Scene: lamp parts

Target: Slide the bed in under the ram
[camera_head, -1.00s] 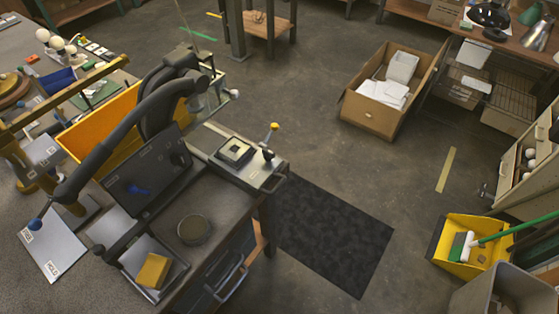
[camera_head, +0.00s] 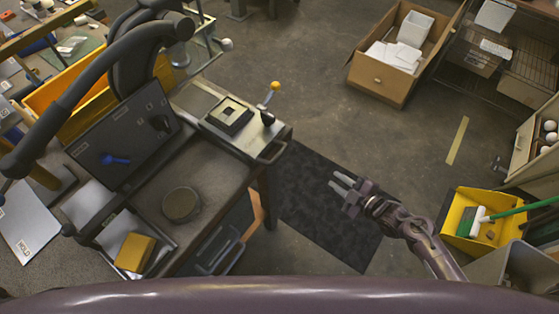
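The bed appears to be the grey metal slide (camera_head: 240,138) at the right end of the bench machine. It carries a square light-and-dark block (camera_head: 229,115) and has a bar handle (camera_head: 272,153) on its front end. The block sits out in the open, to the right of the dark press body (camera_head: 150,50) with its long curved lever (camera_head: 75,90). I cannot make out the ram itself; the press body and dark panel may hide it. My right gripper (camera_head: 338,182) is open and empty over the black floor mat, right of the handle and apart from it. My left gripper is out of view.
A yellow-tipped lever (camera_head: 274,87) and a black knob (camera_head: 267,118) stand up beside the block. A round dark tin (camera_head: 182,204) and a yellow sponge (camera_head: 135,252) are on the bench. The floor mat (camera_head: 310,200) is clear.

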